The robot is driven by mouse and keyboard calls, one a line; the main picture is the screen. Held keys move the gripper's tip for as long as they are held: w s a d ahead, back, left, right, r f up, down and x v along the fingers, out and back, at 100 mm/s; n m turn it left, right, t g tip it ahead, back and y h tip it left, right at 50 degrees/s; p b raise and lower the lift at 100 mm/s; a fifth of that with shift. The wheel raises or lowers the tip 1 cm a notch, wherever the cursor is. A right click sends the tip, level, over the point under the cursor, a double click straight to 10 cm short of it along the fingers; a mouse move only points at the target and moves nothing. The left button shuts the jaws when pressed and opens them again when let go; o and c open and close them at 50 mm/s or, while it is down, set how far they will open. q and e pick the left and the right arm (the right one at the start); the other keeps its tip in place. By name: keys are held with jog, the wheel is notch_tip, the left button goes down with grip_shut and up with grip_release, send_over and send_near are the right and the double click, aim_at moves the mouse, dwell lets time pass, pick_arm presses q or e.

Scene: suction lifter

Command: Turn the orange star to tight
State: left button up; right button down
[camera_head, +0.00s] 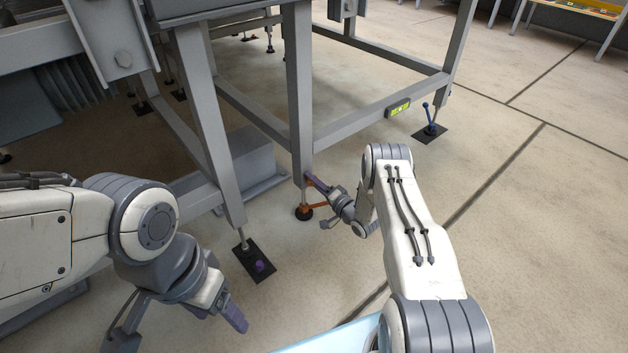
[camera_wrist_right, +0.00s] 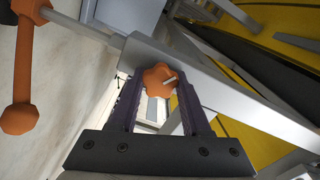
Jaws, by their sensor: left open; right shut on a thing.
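The orange star (camera_wrist_right: 160,80) is a small lobed knob at the foot end of a grey leg. In the right wrist view it sits between the two dark purple fingers of my right gripper (camera_wrist_right: 158,84), which is shut on it. In the head view my right gripper (camera_head: 319,187) reaches the bottom of the middle leg, and the star is mostly hidden there by the fingers. My left gripper (camera_head: 178,330) is open and empty at the lower left, its fingers spread wide, well away from the star.
An orange lever (camera_wrist_right: 22,90) is on the same foot, close beside my right gripper. Grey frame legs (camera_head: 298,90) stand around it. A foot plate with a purple knob (camera_head: 259,266) is nearer. A blue lever (camera_head: 428,112) stands at the far right foot. Floor to the right is clear.

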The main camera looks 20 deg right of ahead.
jog(key=m, duration=0.5)
jog(key=shift+f+m+p, duration=0.1)
jog(key=shift+m+p, duration=0.2)
jog(key=m, duration=0.5)
jog(key=shift+m, duration=0.3)
jog(key=shift+c, duration=1.8)
grip_release()
